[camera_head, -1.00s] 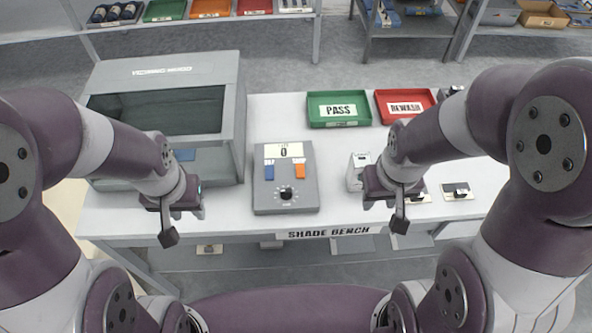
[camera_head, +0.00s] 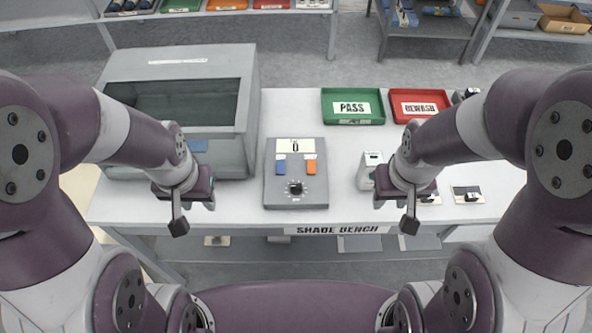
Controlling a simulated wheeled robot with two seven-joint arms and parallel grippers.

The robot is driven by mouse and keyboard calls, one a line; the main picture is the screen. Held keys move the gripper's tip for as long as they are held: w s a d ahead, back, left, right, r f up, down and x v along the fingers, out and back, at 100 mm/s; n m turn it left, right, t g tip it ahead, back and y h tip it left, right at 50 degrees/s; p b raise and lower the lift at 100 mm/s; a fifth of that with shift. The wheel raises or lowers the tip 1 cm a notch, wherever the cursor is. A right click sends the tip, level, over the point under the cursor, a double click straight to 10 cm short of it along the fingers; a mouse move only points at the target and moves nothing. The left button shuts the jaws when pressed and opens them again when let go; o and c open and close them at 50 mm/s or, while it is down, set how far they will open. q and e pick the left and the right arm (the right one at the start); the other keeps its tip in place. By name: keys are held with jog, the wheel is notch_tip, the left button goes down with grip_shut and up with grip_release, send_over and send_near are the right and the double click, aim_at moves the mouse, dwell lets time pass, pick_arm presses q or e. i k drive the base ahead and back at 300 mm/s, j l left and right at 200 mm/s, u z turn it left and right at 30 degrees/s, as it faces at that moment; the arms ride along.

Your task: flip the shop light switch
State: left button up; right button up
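Two small pale plates with dark switch-like parts lie at the right front of the bench: one plate (camera_head: 467,194) is in clear view, the other (camera_head: 430,199) is partly hidden by my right gripper. Their labels are too small to read, so I cannot tell whether either is the shop light switch. My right gripper (camera_head: 401,207) hangs over the front of the bench, left of these plates and beside a small white device (camera_head: 367,170). My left gripper (camera_head: 190,212) hangs over the front left of the bench. Neither visibly holds anything; their finger gaps are unclear.
A grey control box (camera_head: 296,193) with blue and orange buttons and a knob stands mid-bench. A grey cabinet (camera_head: 245,110) is left. A green PASS tray (camera_head: 353,121) and red REWASH tray (camera_head: 396,95) stand at the back. The bench front edge carries a SHADE BENCH label (camera_head: 340,229).

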aim_at(311, 163)
jog(key=i+l, duration=0.1)
jog(key=l, duration=0.2)
jog(key=i+l, duration=0.1)
jog(key=l, duration=0.25)
jog(key=i+l+u, duration=0.1)
jog(key=l, duration=0.2)
jog(key=u, duration=1.55)
